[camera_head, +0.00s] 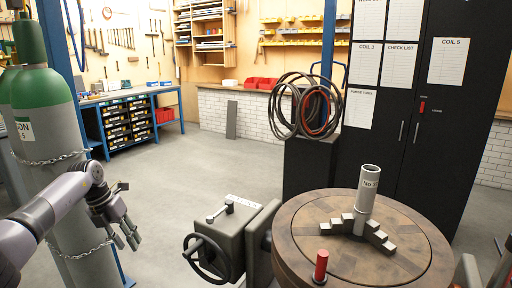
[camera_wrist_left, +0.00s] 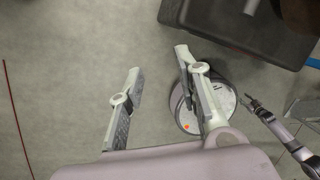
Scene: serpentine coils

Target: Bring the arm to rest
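My left arm comes in from the left in the head view. Its gripper (camera_head: 130,238) hangs in front of the green and grey gas cylinders, fingers pointing down and to the right. In the left wrist view my left gripper (camera_wrist_left: 158,60) has its two fingers spread apart, with nothing between them but grey floor behind. In the same view, a purple-grey arm at the right edge looks like my right arm; its small gripper (camera_wrist_left: 252,106) is too small to read. It does not show clearly in the head view.
Chained gas cylinders (camera_head: 48,115) stand close beside my left arm. A grey machine with a handwheel (camera_head: 207,258) and a round table (camera_head: 300,232) bearing a tube (camera_head: 368,182) and a red-topped pin (camera_head: 321,264) stand ahead. Open floor (camera_head: 165,185) lies between.

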